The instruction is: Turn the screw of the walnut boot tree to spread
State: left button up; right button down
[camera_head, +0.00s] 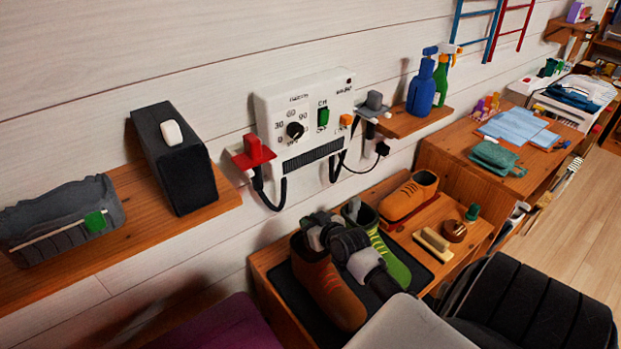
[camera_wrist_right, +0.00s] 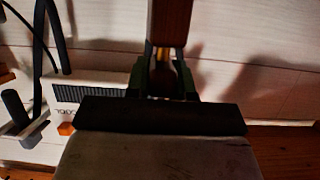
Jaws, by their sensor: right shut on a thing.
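My right gripper (camera_head: 318,236) is at the open top of the orange-brown boot (camera_head: 333,290) in the head view, its arm crossing over the boots. In the right wrist view the gripper (camera_wrist_right: 165,85) is shut on a narrow brass-coloured part, apparently the screw (camera_wrist_right: 160,54). A dark brown wooden piece (camera_wrist_right: 170,22), apparently the walnut boot tree, is beyond the fingertips. The tree is hidden in the head view, and the screw's handle is hard to make out. My left gripper is not in view.
A green boot (camera_head: 394,262) stands right beside the orange-brown one on a dark mat (camera_head: 284,281). Behind are an orange shoe (camera_head: 411,194) and a brush (camera_head: 432,243). A white control box (camera_head: 303,108) with hoses hangs on the wall.

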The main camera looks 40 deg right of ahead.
dwell(0.6)
jog(key=c, duration=1)
grip_release()
jog(key=shift+o, duration=0.2)
jog(key=shift+s, duration=0.1)
jog(key=b+v, duration=0.1)
jog(key=v, duration=0.9)
jog(key=shift+s+r, duration=0.2)
jog(key=shift+s, duration=0.05)
